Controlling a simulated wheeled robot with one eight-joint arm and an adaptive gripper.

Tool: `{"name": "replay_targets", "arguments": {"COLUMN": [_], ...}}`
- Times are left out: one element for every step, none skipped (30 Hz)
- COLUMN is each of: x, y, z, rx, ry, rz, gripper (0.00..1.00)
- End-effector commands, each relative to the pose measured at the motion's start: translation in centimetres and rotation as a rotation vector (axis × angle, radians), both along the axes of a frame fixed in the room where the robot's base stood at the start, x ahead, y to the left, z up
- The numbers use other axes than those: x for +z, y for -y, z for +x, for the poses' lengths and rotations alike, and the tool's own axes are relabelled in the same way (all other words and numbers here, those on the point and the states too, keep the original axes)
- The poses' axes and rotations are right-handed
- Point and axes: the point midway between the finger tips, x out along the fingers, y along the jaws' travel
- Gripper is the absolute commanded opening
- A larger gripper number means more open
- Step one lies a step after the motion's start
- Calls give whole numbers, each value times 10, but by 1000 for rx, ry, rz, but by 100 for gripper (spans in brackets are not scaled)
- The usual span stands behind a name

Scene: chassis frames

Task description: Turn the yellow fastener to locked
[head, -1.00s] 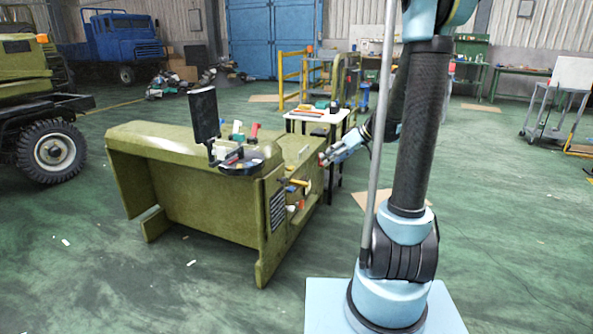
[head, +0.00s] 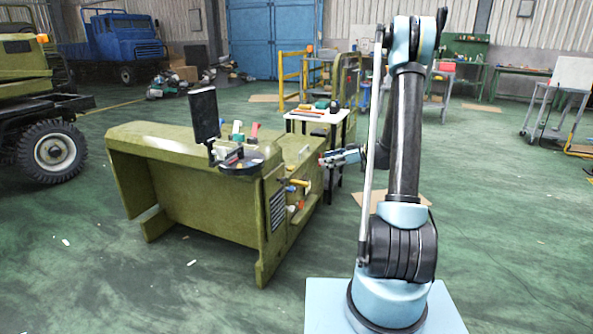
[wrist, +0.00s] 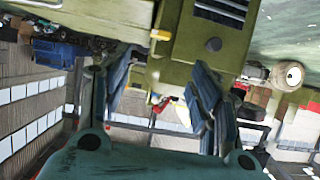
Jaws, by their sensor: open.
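A small yellow fastener (head: 300,182) sticks out from the end face of the olive green chassis console (head: 190,190). In the wrist view a yellow piece with a pale end (wrist: 160,35) shows on the green panel, above the gap between my fingers; I cannot tell for sure that it is the same fastener. My gripper (head: 326,160) is to the right of the console end, apart from the fastener. In the wrist view my gripper (wrist: 160,75) has its two blue-grey fingers spread, with nothing held between them.
Other small orange, white and red parts sit near the fastener. A white table (head: 318,115) with tools stands behind. The green floor to the right is mostly clear.

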Motion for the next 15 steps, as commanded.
{"name": "replay_targets", "arguments": {"x": [-2,-3,-5,-7,-9,-11,-13,-16,-18,-20,-22,-25,-27,-29,-32], "y": [-4,-7,-12,-16,-20,-26,-31,-36,-42,-47,-52,-57,-62,-67,-73], "z": [1,2,4,6,7,9,10,12,14,16,18,20,22,23,26], "rx": [2,2,2,2,3,3,3,3,3,3,3,2,3,3,2], "ry": [0,-1,-1,-1,-1,-1,-1,-1,-1,-1,-1,-1,-2,-2,-1], "rz": [0,0,0,-1,-1,-1,-1,-1,-1,-1,-1,-2,-1,-1,-2], "gripper": [57,57,57,57,57,57,57,57,57,57,57,57,57,57,57]}}
